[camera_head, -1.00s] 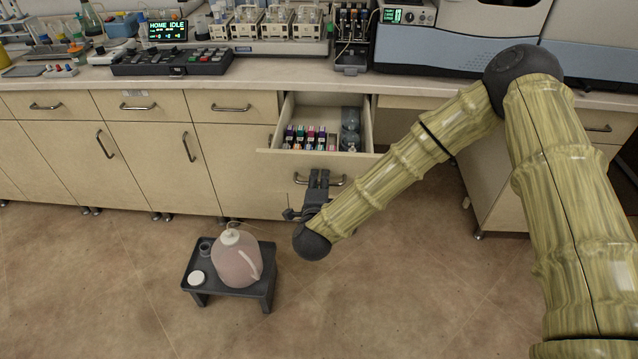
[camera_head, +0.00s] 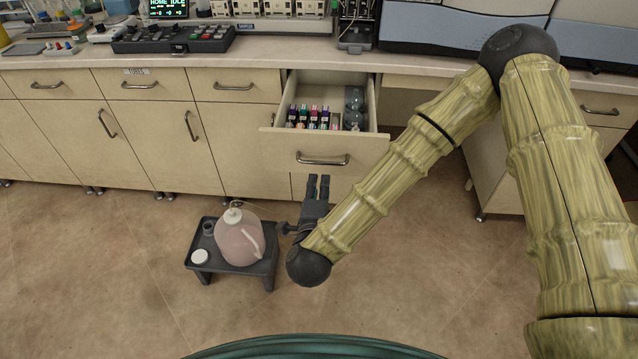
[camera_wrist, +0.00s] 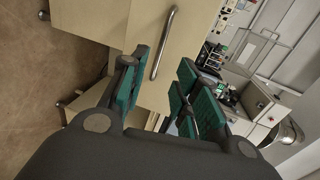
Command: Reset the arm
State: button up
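My gripper (camera_head: 318,181) is low in front of the open drawer (camera_head: 290,147), with its dark fingers pointing toward the cabinet. The fingers are apart and nothing shows between them. In the head view the fingertips are just below the drawer handle (camera_head: 323,159) and look clear of it. In the wrist view the teal-padded fingers of my gripper (camera_wrist: 160,90) stand apart, with a metal handle (camera_wrist: 163,43) on a beige front beyond them. My arm is bent, with its elbow raised at the upper right.
The drawer holds several small coloured-cap bottles (camera_head: 310,117) and grey round items (camera_head: 353,107). Left of my gripper, a pinkish jug (camera_head: 238,240) stands on a low dark stool (camera_head: 262,268) with a white cap (camera_head: 199,257). The counter (camera_head: 270,64) is above. The floor in front is clear.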

dwell(0.5)
jog(key=s+d+f+n+g+y+p, duration=0.1)
jog(key=s+d+f+n+g, duration=0.35)
jog(key=s+f+n, duration=0.35)
jog(key=s+d+f+n+g+y+p, duration=0.15)
jog(key=s+d+f+n+g, duration=0.3)
jog(key=f, duration=0.65)
jog(key=s+d+f+n+g+h+p, duration=0.1)
jog(key=s+d+f+n+g, duration=0.1)
jog(key=s+d, duration=0.6)
jog(key=s+d+f+n+g+h+p, duration=0.1)
jog(key=s+d+n+g, duration=0.2)
jog(key=s+d, duration=0.6)
jog(key=shift+s+d+f+g, duration=0.2)
jog(key=shift+s+f+g, duration=0.2)
jog(key=shift+s+g, duration=0.55)
